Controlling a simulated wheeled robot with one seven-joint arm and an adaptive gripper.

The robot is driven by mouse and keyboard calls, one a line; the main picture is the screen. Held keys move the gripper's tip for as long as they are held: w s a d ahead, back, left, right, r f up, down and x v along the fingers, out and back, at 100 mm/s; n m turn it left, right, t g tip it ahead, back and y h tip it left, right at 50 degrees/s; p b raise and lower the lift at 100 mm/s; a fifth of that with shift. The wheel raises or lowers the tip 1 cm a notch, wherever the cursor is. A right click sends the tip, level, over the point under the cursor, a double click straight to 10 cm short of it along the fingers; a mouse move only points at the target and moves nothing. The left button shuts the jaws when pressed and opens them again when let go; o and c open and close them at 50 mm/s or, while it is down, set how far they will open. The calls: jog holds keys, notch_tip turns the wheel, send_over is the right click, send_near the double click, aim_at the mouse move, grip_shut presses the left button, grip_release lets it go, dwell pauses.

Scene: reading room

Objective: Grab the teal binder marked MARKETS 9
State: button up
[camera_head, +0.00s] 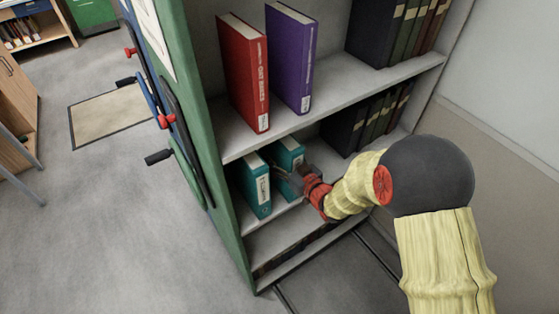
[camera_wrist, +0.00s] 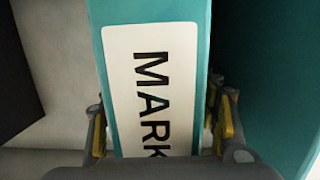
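Two teal binders stand upright on the lower shelf in the head view: a left one (camera_head: 256,187) and a right one (camera_head: 287,152), each with a pale spine label. My gripper (camera_head: 290,181) is at the front of the right one and covers part of its spine. In the wrist view a teal spine (camera_wrist: 206,20) with a white label reading "MARK" stands between my two fingers (camera_wrist: 163,128). The rest of the label and any number are hidden below. The fingers are apart, one on each side of the spine, with narrow gaps showing. No grip on it is visible.
Another teal surface (camera_wrist: 285,80) is close on the right in the wrist view. Dark binders (camera_head: 365,122) stand to the right. The green side panel (camera_head: 203,140) bounds the shelf at left.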

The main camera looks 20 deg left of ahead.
jog(key=shift+c, duration=1.2)
jog(key=c, duration=1.1)
grip_shut()
jog(key=shift+r, duration=0.1)
